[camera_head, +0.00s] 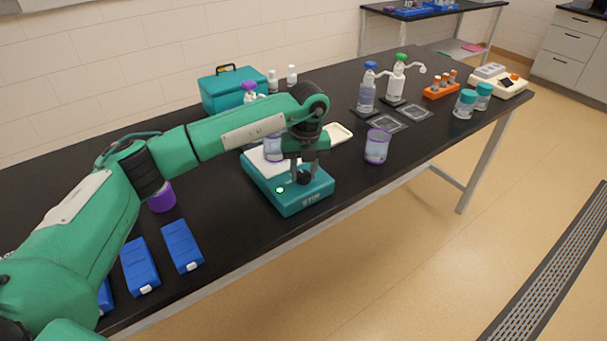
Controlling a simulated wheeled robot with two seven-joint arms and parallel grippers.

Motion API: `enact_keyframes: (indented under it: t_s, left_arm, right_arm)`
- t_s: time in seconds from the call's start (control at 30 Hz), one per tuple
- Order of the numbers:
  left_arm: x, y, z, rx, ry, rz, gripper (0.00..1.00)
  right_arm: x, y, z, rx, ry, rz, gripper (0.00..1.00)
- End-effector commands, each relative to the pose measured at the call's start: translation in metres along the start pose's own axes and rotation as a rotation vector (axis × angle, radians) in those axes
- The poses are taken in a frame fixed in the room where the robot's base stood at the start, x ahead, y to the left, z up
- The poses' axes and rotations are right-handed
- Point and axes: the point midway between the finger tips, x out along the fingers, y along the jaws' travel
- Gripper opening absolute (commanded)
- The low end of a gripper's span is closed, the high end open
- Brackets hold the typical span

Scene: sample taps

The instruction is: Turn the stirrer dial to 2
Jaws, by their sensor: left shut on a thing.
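The teal stirrer (285,201) sits on the black table near its front edge, with a white top plate (262,165) and a small lit green spot on its front panel. A clear beaker (272,148) stands at the plate, partly hidden by my arm. My left gripper (303,175) points down over the front panel. It is shut on the dark dial (304,177), whose markings and setting are too small or covered to read. My right gripper is not in view.
A purple-rimmed beaker (377,147) stands right of the stirrer. Blue boxes (182,246) and a purple-capped container (161,197) lie left. A teal case (232,88), bottles (367,92), an orange rack (441,91) and jars (465,104) stand farther back.

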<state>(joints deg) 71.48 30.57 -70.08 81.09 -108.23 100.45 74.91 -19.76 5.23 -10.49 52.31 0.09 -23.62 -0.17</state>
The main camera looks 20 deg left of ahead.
Motion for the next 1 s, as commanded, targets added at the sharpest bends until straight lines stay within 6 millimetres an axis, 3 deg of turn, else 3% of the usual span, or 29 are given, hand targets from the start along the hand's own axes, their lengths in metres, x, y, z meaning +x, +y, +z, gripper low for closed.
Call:
enact_keyframes:
  t_s: [0.4,0.9,0.93,1.0]
  left_arm:
    - [-0.001,0.000,0.001,0.161,-0.012,-0.001,0.11]
    - [-0.002,0.000,0.001,0.177,-0.013,-0.001,0.11]
    - [-0.002,0.000,0.001,0.177,-0.013,-0.001,0.37]
    - [-0.001,0.000,0.001,0.177,-0.013,-0.001,0.51]
  right_arm:
    - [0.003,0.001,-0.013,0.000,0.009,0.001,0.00]
    - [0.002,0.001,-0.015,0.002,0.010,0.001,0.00]
    - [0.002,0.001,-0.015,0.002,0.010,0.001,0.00]
    - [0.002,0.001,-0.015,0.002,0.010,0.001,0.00]
